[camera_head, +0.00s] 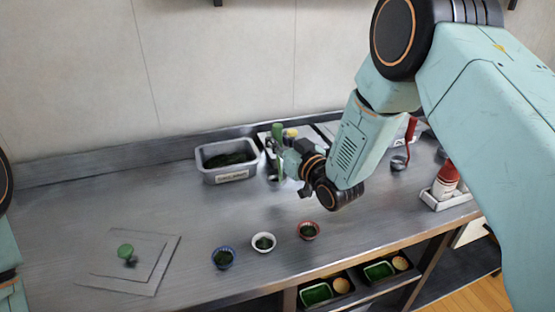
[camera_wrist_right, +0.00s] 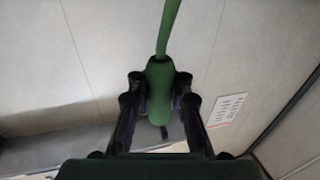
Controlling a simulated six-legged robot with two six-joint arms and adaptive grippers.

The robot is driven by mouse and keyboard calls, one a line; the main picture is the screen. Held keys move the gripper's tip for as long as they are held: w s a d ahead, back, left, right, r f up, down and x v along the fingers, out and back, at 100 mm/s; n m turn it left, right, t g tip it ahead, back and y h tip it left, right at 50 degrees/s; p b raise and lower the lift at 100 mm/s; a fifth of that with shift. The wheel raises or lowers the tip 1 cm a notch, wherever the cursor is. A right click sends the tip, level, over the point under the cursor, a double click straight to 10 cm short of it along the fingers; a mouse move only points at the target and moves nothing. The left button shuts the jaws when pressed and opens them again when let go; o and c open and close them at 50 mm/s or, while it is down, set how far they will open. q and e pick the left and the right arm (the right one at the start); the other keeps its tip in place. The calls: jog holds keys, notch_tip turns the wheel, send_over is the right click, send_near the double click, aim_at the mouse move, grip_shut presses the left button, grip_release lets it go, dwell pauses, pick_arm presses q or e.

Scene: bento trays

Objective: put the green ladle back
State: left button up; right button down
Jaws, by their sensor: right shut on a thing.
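The green ladle (camera_head: 277,133) is upright at the back middle of the counter in the head view, just right of a grey container. Its green handle (camera_wrist_right: 159,85) runs up between the two dark fingers in the right wrist view. My right gripper (camera_head: 284,160) is shut on that handle. The ladle's lower end is hard to make out, and I cannot tell whether it touches anything below. My left gripper is not in view; only parts of my left arm show at the left edge.
A grey labelled container (camera_head: 228,174) holds dark green food. Blue (camera_head: 222,265), white (camera_head: 263,249) and red (camera_head: 308,239) cups stand in front. A red-handled ladle (camera_head: 410,130) and a red-white bottle (camera_head: 444,184) are right. A green-knobbed object (camera_head: 126,251) is left. The counter's left-middle is clear.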

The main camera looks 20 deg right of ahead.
aim_at(276, 174)
jog(key=f, duration=0.4)
jog(key=shift+w, duration=0.25)
jog(key=shift+s+d+f, duration=0.1)
jog(key=shift+s+f, duration=0.05)
jog(key=shift+f, duration=0.15)
jog(key=shift+w+f+b, duration=0.15)
jog(key=shift+w+b, duration=0.05)
jog(key=shift+b, duration=0.15)
jog(key=c, duration=1.3)
grip_release()
jog(key=shift+s, duration=0.15)
jog(key=shift+o, duration=0.4)
